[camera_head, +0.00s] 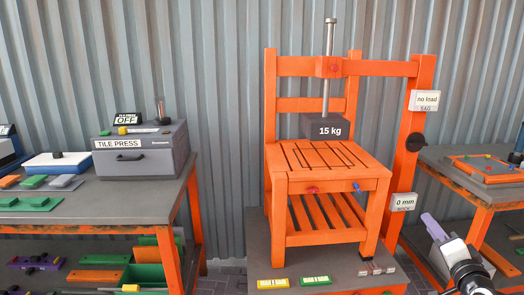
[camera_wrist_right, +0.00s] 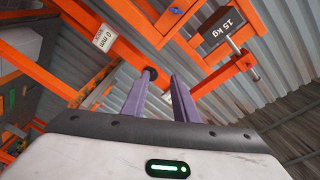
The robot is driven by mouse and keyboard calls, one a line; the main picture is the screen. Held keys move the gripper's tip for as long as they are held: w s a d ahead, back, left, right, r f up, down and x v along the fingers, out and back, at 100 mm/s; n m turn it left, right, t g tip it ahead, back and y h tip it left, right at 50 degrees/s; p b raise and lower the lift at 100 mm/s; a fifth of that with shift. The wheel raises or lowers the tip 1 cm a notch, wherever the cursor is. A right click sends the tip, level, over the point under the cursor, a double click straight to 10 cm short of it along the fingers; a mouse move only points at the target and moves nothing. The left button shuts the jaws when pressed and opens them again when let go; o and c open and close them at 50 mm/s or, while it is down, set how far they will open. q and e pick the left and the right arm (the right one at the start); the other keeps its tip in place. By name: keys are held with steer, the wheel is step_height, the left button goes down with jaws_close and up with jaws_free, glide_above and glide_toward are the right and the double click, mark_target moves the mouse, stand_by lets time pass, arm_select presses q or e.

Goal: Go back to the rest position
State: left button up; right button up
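My right gripper (camera_head: 433,222) is at the lower right of the head view, to the right of the orange test stand. In the right wrist view my right gripper (camera_wrist_right: 159,80) shows two purple fingers apart with nothing between them. My left gripper is not in view. The orange chair-like frame (camera_head: 280,190) stands on a dark platform in the middle. The dark 15 kg weight (camera_head: 313,127) hangs on a rod above its slatted seat and also shows in the right wrist view (camera_wrist_right: 219,24).
A grey tile press (camera_head: 150,165) stands on the left bench, with green and grey pieces in front. An orange post (camera_head: 413,140) carries "no load" (camera_head: 424,100) and "0 mm" (camera_head: 404,202) displays. Another bench (camera_head: 450,170) is at the right. Corrugated wall stands behind.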

steer(key=s+d+r+n, duration=0.1)
steer(key=d+r, duration=0.3)
steer(key=d, duration=0.3)
steer(key=s+a+f+n+g+y, duration=0.1)
steer(key=s+a+f+n+g, duration=0.15)
steer(key=s+a+f, duration=0.4)
steer(key=s+a+f+n+g, duration=0.1)
steer(key=s+a+f+n, duration=0.2)
steer(key=f, duration=0.6)
steer(key=s+a+f+n+g+y, duration=0.1)
steer(key=s+a+f+n+g, duration=0.15)
steer(key=s+f+n, duration=0.35)
steer(key=s+a+f+n+g+y, duration=0.1)
steer(key=s+a+f+n+g, duration=0.1)
steer(key=s+a+f, duration=0.45)
steer(key=s+a+f+n+g, duration=0.1)
steer(key=s+f+n, duration=0.2)
steer(key=s, duration=0.6)
steer(key=s+a+f+n+g+y, duration=0.15)
steer(key=s+a+f, duration=0.25)
steer(key=s, duration=0.4)
steer(key=w+a+m, duration=0.1)
steer(key=a+m, duration=0.3)
steer(key=a, duration=0.8)
steer(key=shift+r+m+t, duration=0.2)
steer(key=shift+m+t, duration=0.1)
steer(key=shift+t, duration=0.15)
steer(key=shift+w, duration=0.15)
